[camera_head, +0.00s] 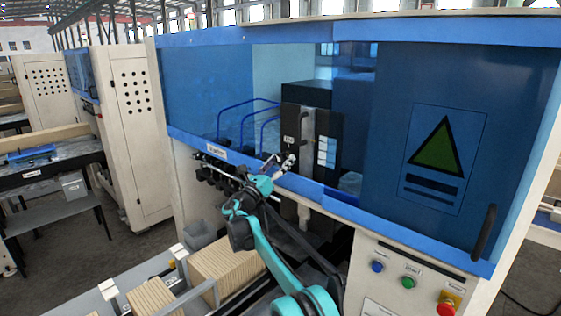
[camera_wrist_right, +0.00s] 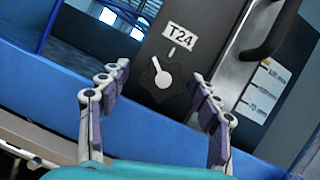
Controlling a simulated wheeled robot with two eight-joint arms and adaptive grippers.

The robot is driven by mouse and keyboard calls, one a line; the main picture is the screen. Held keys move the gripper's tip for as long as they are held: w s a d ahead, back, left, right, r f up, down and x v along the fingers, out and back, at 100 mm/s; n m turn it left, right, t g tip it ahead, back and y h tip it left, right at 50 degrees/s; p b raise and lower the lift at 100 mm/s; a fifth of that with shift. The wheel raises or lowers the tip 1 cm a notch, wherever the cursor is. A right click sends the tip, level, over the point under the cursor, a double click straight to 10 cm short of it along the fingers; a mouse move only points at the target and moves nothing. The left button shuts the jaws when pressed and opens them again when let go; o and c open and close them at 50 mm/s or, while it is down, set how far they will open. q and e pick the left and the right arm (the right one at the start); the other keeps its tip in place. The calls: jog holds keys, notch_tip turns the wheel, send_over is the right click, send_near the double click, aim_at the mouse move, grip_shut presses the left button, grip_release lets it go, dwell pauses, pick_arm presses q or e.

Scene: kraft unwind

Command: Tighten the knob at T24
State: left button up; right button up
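The knob (camera_wrist_right: 157,86) is dark and lobed, with a white pointer mark, on a black panel in the right wrist view. A white T24 label (camera_wrist_right: 181,37) sits just above it, with a short white tick between them. My right gripper (camera_wrist_right: 157,75) is open, one finger on each side of the knob and apart from it in the picture. I cannot tell how far the fingertips are from the panel. In the head view my right gripper (camera_head: 279,162) is in front of the black panel (camera_head: 299,95), and the knob is too small to make out. My left gripper is not in view.
A blue rail (camera_head: 330,196) runs across the machine front below the panel. A dark handle (camera_wrist_right: 268,35) and a measuring scale (camera_wrist_right: 262,85) are right of the knob. Control buttons (camera_head: 409,282) and stacked brown boards (camera_head: 222,268) are lower down.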

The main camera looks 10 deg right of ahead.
jog(key=shift+s, duration=0.1)
jog(key=c, duration=1.1)
jog(key=shift+m, duration=0.4)
jog(key=shift+c, duration=0.2)
jog(key=m+g+h, duration=0.1)
jog(key=m, duration=0.1)
jog(key=shift+m, duration=0.3)
jog(key=m+g, duration=0.1)
jog(key=m+h+p, duration=0.1)
jog(key=m, duration=0.1)
jog(key=shift+w+r+g, duration=0.1)
jog(key=shift+w+g, duration=0.1)
jog(key=shift+g, duration=0.2)
jog(key=m+g+p, duration=0.1)
jog(key=m+p, duration=0.2)
jog(key=shift+h, duration=0.4)
jog(key=shift+m+g+p, duration=0.35)
jog(key=shift+m+g, duration=0.05)
jog(key=shift+m, duration=0.1)
